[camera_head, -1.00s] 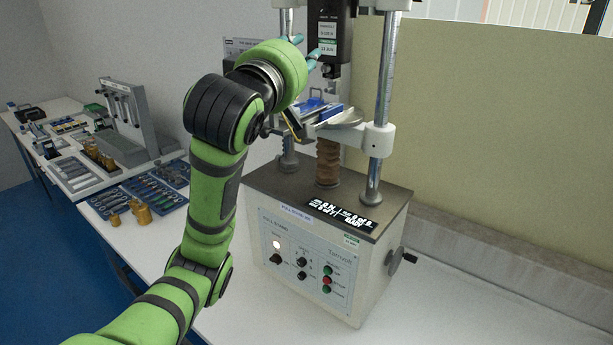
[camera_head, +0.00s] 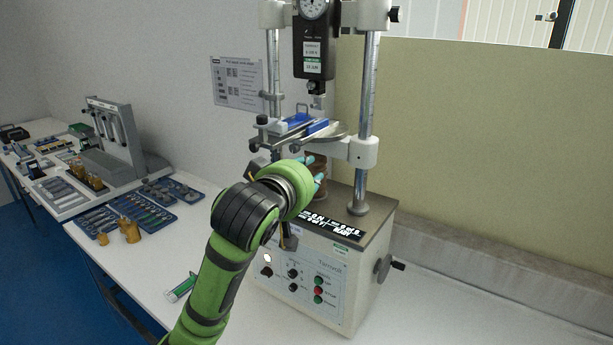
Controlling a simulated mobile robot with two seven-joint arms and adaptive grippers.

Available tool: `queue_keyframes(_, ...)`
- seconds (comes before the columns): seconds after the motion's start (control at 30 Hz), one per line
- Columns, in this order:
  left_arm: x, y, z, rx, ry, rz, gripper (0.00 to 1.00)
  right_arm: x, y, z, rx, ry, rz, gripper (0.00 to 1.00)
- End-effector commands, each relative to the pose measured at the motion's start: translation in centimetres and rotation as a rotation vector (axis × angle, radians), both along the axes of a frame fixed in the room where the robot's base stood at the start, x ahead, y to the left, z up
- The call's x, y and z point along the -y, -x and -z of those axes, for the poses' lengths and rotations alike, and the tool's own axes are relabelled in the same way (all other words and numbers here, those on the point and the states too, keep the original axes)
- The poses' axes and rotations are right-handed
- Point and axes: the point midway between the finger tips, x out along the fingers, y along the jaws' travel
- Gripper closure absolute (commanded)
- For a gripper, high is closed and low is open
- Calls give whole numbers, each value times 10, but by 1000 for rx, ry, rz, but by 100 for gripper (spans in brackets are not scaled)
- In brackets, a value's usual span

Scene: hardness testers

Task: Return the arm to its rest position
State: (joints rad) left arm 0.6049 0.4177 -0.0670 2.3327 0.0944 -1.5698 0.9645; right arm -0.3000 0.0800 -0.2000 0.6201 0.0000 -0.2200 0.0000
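My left arm (camera_head: 222,275) comes up from the bottom and ends in a green wrist in front of the tester. My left gripper (camera_head: 314,170) is mostly hidden behind that wrist. Its two teal fingertips show apart, with nothing seen between them, in front of the tester's brown bellows. My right gripper is not in view. The hardness tester (camera_head: 340,265) has a light box base, two steel columns and a black head with a dial gauge (camera_head: 313,8). A blue block (camera_head: 303,125) sits on its raised stage, below the head.
Left of the tester, a white table (camera_head: 150,262) holds a grey stand (camera_head: 118,140), blue tool trays (camera_head: 165,190) and brass weights (camera_head: 130,230).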

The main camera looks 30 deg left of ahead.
Motion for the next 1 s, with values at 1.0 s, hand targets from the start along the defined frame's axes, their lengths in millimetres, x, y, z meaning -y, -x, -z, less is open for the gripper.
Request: queue_keyframes(1.0,37,51,192,-425,-231,179,73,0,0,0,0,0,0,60)
